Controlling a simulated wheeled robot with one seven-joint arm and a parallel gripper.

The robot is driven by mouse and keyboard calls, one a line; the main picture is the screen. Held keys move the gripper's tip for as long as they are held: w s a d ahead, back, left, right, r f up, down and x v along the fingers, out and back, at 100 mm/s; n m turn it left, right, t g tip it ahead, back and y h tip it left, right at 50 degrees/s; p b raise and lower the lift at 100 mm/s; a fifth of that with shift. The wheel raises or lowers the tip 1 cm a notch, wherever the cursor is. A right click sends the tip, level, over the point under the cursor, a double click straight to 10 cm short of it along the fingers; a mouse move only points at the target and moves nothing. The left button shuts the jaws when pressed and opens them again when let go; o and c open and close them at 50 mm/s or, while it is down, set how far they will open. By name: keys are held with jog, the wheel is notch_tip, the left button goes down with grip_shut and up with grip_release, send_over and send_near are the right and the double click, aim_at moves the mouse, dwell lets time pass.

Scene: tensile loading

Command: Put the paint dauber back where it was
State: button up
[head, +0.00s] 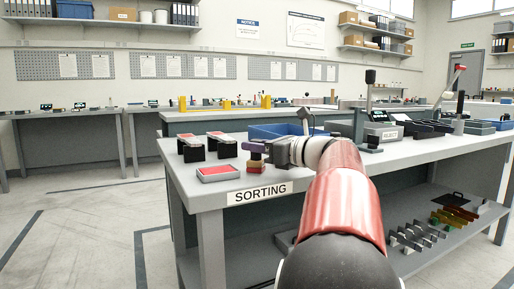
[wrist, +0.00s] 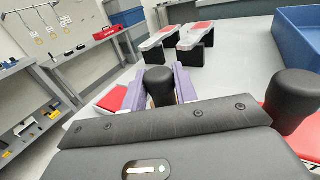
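The paint dauber appears as a dark round-topped knob (wrist: 160,86) in the wrist view, between the two purple fingers of my gripper (wrist: 161,80). The fingers lie close against it on both sides, and its lower end is hidden. In the head view my gripper (head: 256,148) is low over the front left of the sorting table (head: 185,187). A mustard and dark red piece (head: 256,166) shows directly below the fingers; I cannot tell whether it belongs to the dauber. A second dark knob (wrist: 295,98) stands at the right in the wrist view, apart from the fingers.
A red-topped tray (head: 218,173) lies left of my gripper. Two red-topped stands (head: 222,136) are behind it; they also show in the wrist view (wrist: 198,36). A blue bin (head: 268,131) stands behind my gripper. Grey equipment (head: 382,133) stands at the right.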

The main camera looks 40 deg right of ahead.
jog(key=o, duration=0.4)
jog(key=v, duration=1.2)
jog(key=shift+p, duration=0.35)
